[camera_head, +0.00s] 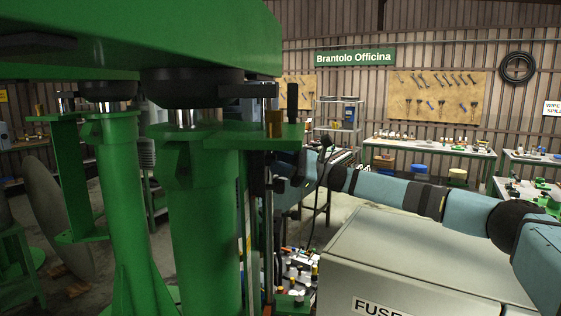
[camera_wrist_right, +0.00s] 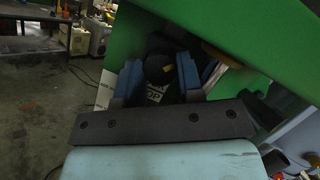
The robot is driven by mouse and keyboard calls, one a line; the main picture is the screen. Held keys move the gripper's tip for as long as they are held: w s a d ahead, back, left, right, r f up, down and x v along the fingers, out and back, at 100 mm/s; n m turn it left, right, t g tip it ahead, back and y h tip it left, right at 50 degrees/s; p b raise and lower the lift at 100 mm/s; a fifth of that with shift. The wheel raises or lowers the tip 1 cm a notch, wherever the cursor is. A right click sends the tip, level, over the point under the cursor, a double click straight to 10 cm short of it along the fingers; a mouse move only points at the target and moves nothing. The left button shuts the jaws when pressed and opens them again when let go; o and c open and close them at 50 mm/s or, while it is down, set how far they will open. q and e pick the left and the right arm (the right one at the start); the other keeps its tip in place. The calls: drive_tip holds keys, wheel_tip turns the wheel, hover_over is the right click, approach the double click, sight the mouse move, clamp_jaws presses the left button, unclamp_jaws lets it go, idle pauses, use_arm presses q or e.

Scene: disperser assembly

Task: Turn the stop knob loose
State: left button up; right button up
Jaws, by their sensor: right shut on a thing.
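The stop knob (camera_wrist_right: 158,68) is a round black knob in the right wrist view, in front of a dark plate with partly hidden white lettering on the green machine. The blue fingers of my right gripper (camera_wrist_right: 159,76) stand on both sides of it, and the gripper is shut on it. In the head view my right arm reaches in from the right, and its gripper (camera_head: 291,178) is at the right side of the green machine (camera_head: 200,210), partly behind its bracket and posts. The knob cannot be made out in the head view. My left gripper is not in view.
A large pale cabinet (camera_head: 420,255) marked with letters stands below my right arm. The green upper beam (camera_head: 150,35) and thick columns fill the left. Workbenches (camera_head: 430,149) stand at the back. A tray of small parts (camera_head: 296,268) lies low behind the posts.

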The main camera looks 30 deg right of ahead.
drive_tip(key=shift+r+n, duration=0.1)
drive_tip(key=shift+n, duration=0.2)
drive_tip(key=o, duration=0.9)
drive_tip(key=b+v, duration=0.3)
drive_tip(key=v, duration=1)
drive_tip(key=shift+d, duration=0.4)
